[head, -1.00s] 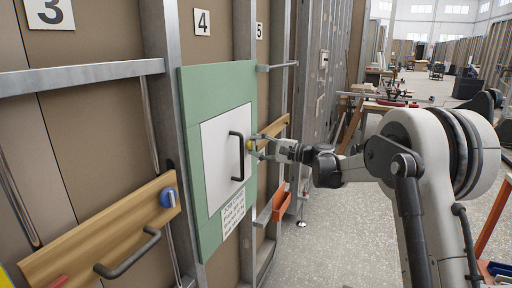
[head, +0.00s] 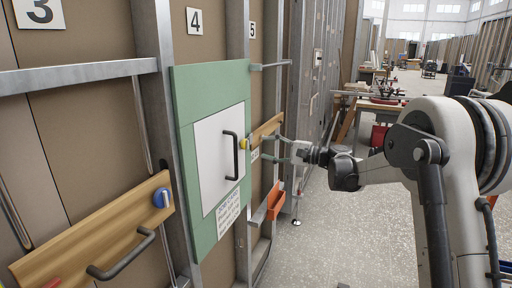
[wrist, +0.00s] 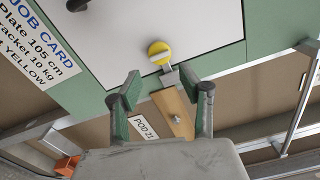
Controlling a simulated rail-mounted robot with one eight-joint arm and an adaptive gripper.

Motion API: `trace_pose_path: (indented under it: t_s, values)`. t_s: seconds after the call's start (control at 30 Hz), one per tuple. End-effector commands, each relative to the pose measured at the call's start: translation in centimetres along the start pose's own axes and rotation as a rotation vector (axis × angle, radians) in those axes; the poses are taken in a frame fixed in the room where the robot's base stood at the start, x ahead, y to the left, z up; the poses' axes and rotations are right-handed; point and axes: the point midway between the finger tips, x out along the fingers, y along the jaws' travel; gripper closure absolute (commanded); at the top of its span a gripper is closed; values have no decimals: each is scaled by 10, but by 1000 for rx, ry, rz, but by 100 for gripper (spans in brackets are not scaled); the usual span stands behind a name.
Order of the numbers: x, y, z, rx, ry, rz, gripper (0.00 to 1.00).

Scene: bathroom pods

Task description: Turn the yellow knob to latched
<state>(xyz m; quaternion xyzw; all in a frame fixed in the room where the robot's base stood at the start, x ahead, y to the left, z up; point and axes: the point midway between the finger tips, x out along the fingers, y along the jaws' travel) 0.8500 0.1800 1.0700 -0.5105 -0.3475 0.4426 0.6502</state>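In the head view the knob (head: 243,143) is right of the door's dark handle (head: 231,156). My gripper (wrist: 160,88) is open and empty, its green-padded fingers spread below the knob in the wrist view. In the head view my gripper (head: 272,148) is right of the knob, apart from it. Whether the knob is latched I cannot tell.
A green frame (head: 207,250) surrounds the door, with a job card (head: 228,214) below it. A wooden board (head: 268,128) and an orange bin (head: 274,202) are close to my gripper. A blue knob (head: 161,198) is at left.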

Motion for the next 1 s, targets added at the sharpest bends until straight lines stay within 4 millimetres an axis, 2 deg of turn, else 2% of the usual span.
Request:
trace_pose_path:
  t_s: [0.1,0.3,0.77,0.87,1.0]
  values:
    - [-22,0,0,0,2,0,61]
    - [-43,0,0,0,0,0,61]
    - [-48,0,1,-1,1,2,61]
    - [-49,-2,8,-10,8,22,61]
    - [-52,-4,30,-44,39,97,61]
